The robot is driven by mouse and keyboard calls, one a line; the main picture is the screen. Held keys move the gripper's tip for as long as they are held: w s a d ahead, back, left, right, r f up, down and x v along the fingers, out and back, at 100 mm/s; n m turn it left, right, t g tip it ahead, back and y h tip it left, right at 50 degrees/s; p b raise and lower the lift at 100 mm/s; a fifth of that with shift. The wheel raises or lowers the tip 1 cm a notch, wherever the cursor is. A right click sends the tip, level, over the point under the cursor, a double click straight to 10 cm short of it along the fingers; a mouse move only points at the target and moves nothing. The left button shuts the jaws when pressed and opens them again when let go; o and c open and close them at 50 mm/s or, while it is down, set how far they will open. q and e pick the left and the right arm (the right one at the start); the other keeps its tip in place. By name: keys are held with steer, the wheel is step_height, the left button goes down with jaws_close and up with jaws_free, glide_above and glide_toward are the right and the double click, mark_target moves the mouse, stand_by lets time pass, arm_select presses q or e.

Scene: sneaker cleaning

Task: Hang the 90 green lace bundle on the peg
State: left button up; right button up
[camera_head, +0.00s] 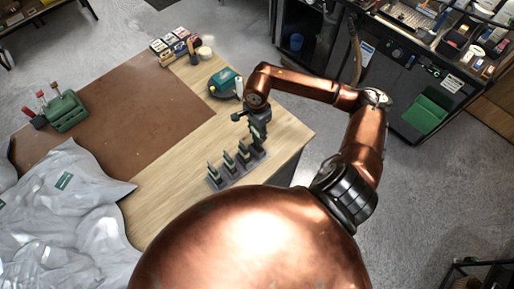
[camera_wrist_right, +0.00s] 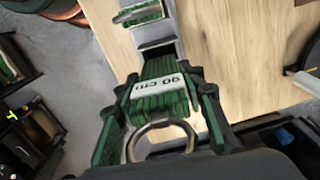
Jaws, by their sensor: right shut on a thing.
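My right gripper (camera_head: 257,128) is over the far right end of the peg rack on the wooden table. In the right wrist view it (camera_wrist_right: 158,118) is shut on the green lace bundle (camera_wrist_right: 155,70), which has a white "90 cm" band and a metal ring at the near end. The grey peg rack (camera_head: 216,184) carries several dark green bundles in a row. Another green bundle (camera_wrist_right: 140,12) shows beyond the held one in the wrist view. The held bundle is hard to make out in the head view, and the peg below it is hidden. My left gripper is out of view.
A teal and black round object (camera_head: 224,82) stands behind the gripper. Small boxes (camera_head: 172,47) stand at the table's far edge. A brown mat (camera_head: 110,105), a green block with red-handled tools (camera_head: 64,110) and grey cloth (camera_head: 65,215) lie left. Bare wood (camera_head: 165,190) is left of the rack.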

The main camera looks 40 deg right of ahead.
mark_target(257, 143)
step_height(257, 143, down, 3)
steer(key=shift+r+p, duration=0.15)
steer(key=shift+p, duration=0.2)
step_height(257, 143, down, 5)
steer(key=shift+r+p, duration=0.1)
steer(key=shift+p, duration=0.5)
steer(key=shift+f, duration=0.4)
steer(key=shift+f+b, duration=0.25)
steer(key=shift+b, duration=0.1)
steer(key=o, duration=1.1)
steer(key=shift+r, duration=0.1)
steer(key=shift+c, duration=0.2)
